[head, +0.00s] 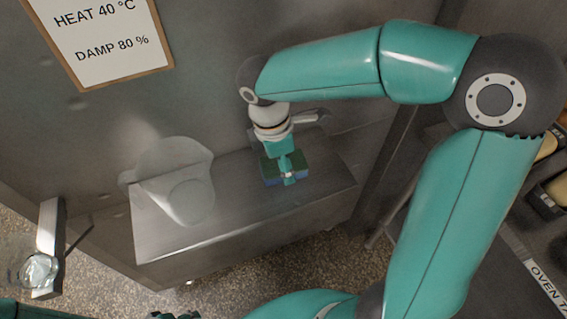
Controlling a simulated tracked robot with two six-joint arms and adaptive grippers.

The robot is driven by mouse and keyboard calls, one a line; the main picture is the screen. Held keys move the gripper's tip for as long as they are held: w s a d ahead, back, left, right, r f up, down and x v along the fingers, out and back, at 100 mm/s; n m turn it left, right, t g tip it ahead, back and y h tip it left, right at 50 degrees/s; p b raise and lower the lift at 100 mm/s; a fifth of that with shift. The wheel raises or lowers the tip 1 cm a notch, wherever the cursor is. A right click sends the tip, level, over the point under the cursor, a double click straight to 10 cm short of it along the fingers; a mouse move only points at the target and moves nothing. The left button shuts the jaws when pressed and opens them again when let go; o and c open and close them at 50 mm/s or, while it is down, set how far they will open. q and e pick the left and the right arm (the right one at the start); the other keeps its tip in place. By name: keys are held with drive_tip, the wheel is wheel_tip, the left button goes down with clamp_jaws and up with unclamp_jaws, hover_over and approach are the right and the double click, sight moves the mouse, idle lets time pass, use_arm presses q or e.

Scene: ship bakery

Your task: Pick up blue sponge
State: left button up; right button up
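The blue sponge (272,182) is a small block with a dark green top and blue lower sides. It sits on the metal ledge, right of the middle. My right gripper (287,172) points down over it from above. One teal finger lies across the sponge's near side. The other finger is hidden, so I cannot tell whether the grip is closed on it. The sponge appears to rest on the ledge, with no clear gap below.
A translucent jug (188,196) stands on the left part of the metal ledge (235,215). A metal handle fitting (49,235) is at the lower left. A framed sign (105,45) hangs at the upper left. Racks with bread tins (548,198) are at the right.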

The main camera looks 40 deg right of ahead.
wheel_tip(320, 180, up, 19)
drive_tip(key=p, duration=0.1)
drive_tip(key=shift+r+p, duration=0.2)
drive_tip(key=shift+p, duration=0.1)
drive_tip(key=shift+c, duration=0.2)
drive_tip(key=shift+c, duration=1.3)
